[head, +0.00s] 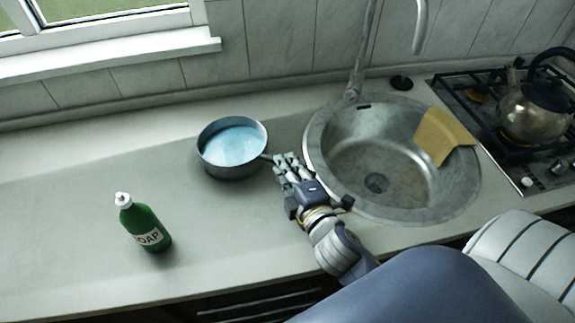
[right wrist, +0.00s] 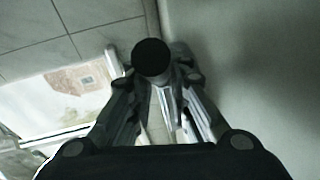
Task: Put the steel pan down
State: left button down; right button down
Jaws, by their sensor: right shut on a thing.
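The steel pan (head: 206,158) is over the counter left of the sink in the head view, with light blue inside it. It looks level. I cannot tell whether its base touches the counter. My right gripper (head: 279,163) is shut on the pan's handle, at the pan's right side. In the right wrist view, the round dark end of the handle (right wrist: 152,58) shows between the fingers of my right gripper (right wrist: 172,80). My left gripper is in neither view.
A green soap bottle (head: 146,228) stands on the counter (head: 70,205) at the front left. The round sink (head: 345,190), with a yellow cloth (head: 440,137) over its rim, is right of my gripper. A kettle (head: 530,112) is on the stove (head: 500,165). The counter between bottle and pan is clear.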

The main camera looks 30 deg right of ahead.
jog(key=shift+r, duration=0.25)
jog(key=c, duration=1.7)
grip_release()
jog(key=shift+f, duration=0.3)
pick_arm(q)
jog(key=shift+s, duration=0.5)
pick_arm(e)
jog(key=shift+o, duration=1.1)
jog(key=shift+s, duration=0.1)
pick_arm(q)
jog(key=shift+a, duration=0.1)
pick_arm(e)
jog(key=shift+r, duration=0.25)
jog(key=shift+s+f, duration=0.1)
jog(key=shift+s, duration=0.15)
jog(key=s, duration=0.3)
jog(key=s+r, duration=0.1)
jog(key=s, duration=0.2)
jog(key=s+a+r+b, duration=0.1)
jog(key=s, duration=0.2)
jog(key=shift+s, duration=0.1)
pick_arm(q)
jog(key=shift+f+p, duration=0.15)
jog(key=shift+p, duration=0.2)
pick_arm(e)
jog(key=shift+s+a+r, duration=0.1)
jog(key=shift+s+a, duration=0.05)
jog(key=shift+s, duration=0.85)
